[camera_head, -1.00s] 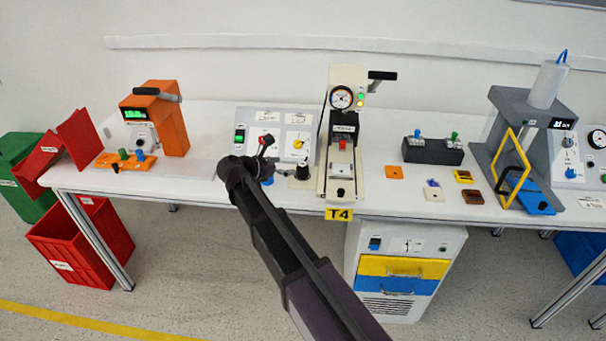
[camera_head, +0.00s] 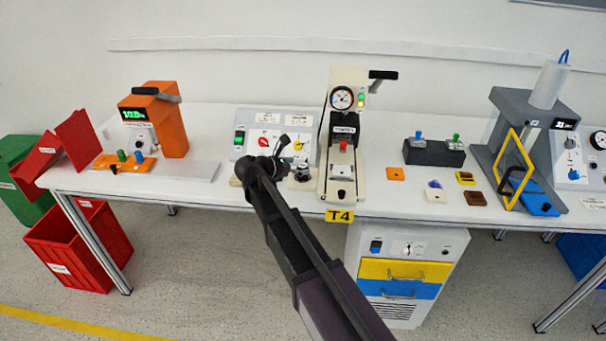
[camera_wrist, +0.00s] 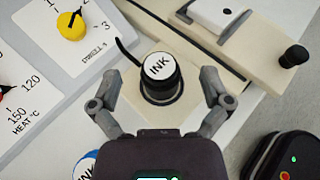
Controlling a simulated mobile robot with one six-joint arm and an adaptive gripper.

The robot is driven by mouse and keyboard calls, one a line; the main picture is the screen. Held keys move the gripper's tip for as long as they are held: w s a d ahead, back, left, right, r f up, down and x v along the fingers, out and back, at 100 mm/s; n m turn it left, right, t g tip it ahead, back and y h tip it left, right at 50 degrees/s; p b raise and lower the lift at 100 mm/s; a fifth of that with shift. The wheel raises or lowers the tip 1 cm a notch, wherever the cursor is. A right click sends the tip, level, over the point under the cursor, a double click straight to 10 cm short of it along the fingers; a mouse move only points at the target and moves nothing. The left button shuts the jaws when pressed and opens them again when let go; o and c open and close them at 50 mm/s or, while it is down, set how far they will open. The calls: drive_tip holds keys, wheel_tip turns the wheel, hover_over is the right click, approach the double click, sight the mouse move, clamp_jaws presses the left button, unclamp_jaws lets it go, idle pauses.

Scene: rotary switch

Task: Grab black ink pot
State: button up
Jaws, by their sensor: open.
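The black ink pot (camera_wrist: 161,72) stands upright in the wrist view, with a white round lid marked INK. It sits on a beige base beside the press. My gripper (camera_wrist: 161,82) is open, with one finger on each side of the pot and visible gaps between. In the head view the gripper (camera_head: 281,150) is over the table, left of the press, and the dark pot (camera_head: 300,178) is partly hidden by it.
The control panel (camera_head: 245,148) is behind the gripper. The press (camera_head: 341,185) stands close on the right, with a dark cable near the pot.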

drive_tip(key=shift+x, duration=1.05)
drive_tip(key=c, duration=1.3)
